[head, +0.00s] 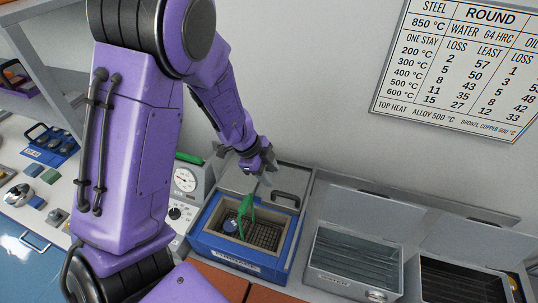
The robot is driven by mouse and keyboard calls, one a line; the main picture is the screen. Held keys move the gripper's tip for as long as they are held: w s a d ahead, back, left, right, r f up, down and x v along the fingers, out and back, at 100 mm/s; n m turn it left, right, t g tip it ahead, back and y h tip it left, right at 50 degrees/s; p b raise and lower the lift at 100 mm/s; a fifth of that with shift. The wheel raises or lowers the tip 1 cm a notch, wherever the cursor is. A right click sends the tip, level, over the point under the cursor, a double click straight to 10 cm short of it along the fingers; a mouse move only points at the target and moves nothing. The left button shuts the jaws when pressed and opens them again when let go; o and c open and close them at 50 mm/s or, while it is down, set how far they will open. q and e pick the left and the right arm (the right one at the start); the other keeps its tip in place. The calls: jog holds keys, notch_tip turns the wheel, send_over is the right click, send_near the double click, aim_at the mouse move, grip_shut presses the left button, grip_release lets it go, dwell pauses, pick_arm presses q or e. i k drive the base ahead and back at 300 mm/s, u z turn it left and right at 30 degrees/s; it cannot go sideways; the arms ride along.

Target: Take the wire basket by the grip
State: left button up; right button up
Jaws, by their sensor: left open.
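The wire basket (262,236) is a dark mesh sitting inside an open blue box with a front label. Its green grip (247,203) rises upright above the box opening. A small blue round piece (230,226) shows at the left of the basket. My left gripper (259,174) is open, just above and slightly right of the grip's top. In this view its fingers partly overlap the area behind the grip, and I cannot tell the exact gap. My right gripper is not in view.
A gauge unit (184,190) stands left of the blue box (238,258). Two open-topped tanks (345,284) stand to the right, with lids behind. A wall chart (458,65) hangs above. My left arm hides much of the left bench.

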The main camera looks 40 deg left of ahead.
aim_at(247, 219)
jog(key=k, duration=1)
